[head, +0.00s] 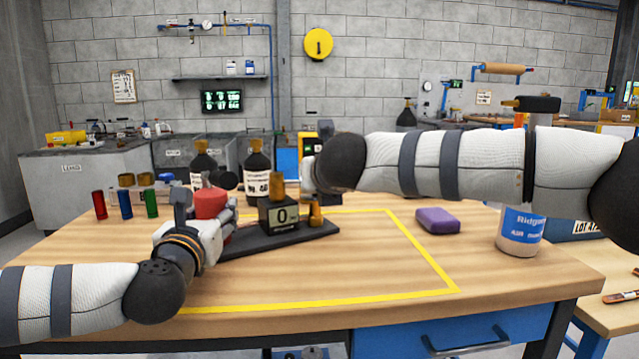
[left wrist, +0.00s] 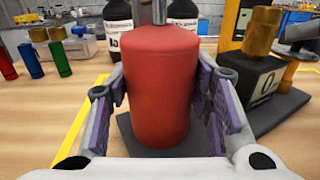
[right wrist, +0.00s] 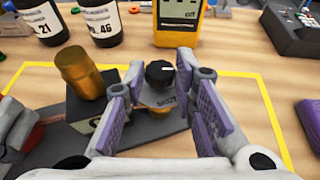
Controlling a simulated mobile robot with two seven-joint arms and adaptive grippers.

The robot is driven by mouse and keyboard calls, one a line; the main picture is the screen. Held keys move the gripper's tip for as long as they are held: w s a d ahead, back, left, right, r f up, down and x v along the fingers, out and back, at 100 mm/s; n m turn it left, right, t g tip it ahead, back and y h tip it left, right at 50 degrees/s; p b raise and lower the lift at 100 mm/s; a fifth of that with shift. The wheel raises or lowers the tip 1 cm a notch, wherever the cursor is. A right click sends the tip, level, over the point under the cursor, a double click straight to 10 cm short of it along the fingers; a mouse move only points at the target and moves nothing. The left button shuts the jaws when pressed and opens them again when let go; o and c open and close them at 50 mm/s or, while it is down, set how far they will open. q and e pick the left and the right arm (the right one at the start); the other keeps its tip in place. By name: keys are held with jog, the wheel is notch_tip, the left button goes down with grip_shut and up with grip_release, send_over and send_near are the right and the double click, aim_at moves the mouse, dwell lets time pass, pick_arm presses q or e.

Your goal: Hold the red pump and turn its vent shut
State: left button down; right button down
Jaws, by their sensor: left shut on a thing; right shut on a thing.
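The red pump (head: 210,203) stands upright on a dark base plate (head: 300,237); its red body (left wrist: 160,85) fills the middle of the left wrist view. My left gripper (left wrist: 160,100) is shut on that body, with a pad on each side. At the other end of the plate is the vent, a black knob (right wrist: 159,74) with a white pointer mark toward the right and a plate reading SHUT (right wrist: 164,97) below it. My right gripper (right wrist: 158,90) is shut on the vent, its pads on either side; its fingertips are partly hidden in the head view.
A black box reading 0 (head: 283,216) with a brass cylinder (head: 276,185) stands between the grippers. Dark bottles (head: 257,172) and a yellow meter (right wrist: 179,20) are behind. A purple block (head: 437,220) lies right. Yellow tape marks clear tabletop in front.

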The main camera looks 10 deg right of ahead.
jog(key=shift+a+f+m+h, duration=0.1)
jog(key=shift+a+m+h, duration=0.1)
jog(key=shift+m+h, duration=0.35)
jog(key=shift+a+f+m+h, duration=0.1)
jog(key=shift+a+m+h, duration=0.05)
jog(key=shift+m+h, duration=0.4)
jog(key=c, duration=1.3)
grip_release()
jog(key=shift+r, duration=0.1)
jog(key=shift+s+r, duration=0.1)
jog(key=v, duration=1.1)
jog(key=shift+s+a+r, duration=0.1)
jog(key=shift+s+a, duration=0.15)
jog(key=shift+s, duration=0.1)
jog(key=shift+d, duration=0.1)
